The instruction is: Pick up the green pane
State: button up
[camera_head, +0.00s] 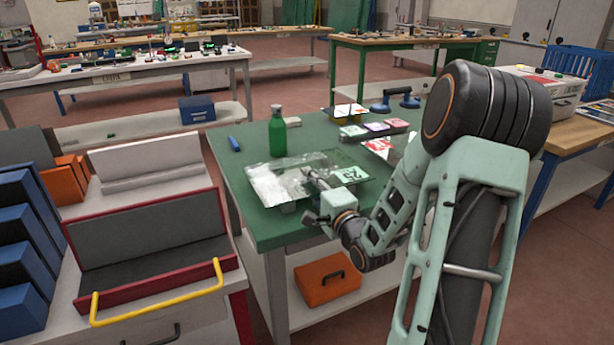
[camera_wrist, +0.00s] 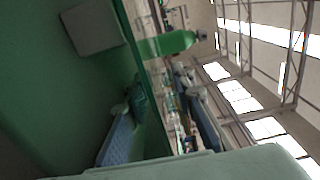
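A clear, green-tinted pane (camera_head: 338,158) lies nearly flat at the front of the green table (camera_head: 252,222), with a green-and-white label (camera_head: 350,174) at its right end and a whitish sheet showing on its left part. My gripper (camera_head: 312,198) is at the pane's front edge, coming from the right. Its two fingers look spread apart, one over the pane and one lower in front of the edge. Contact with the glass cannot be told. In the wrist view, turned on its side, a thin green edge (camera_wrist: 134,50) runs past a grey block (camera_wrist: 92,25).
A green bottle (camera_head: 277,132) stands behind the pane; it also shows in the wrist view (camera_wrist: 168,43). A row of coloured cards (camera_head: 374,128), a blue two-cup lifter (camera_head: 396,99) and a blue marker (camera_head: 234,144) are near. A red-edged rack (camera_head: 150,248) stands left.

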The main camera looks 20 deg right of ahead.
grip_shut()
dwell(0.3)
jog(key=shift+r, duration=0.15)
dwell(0.3)
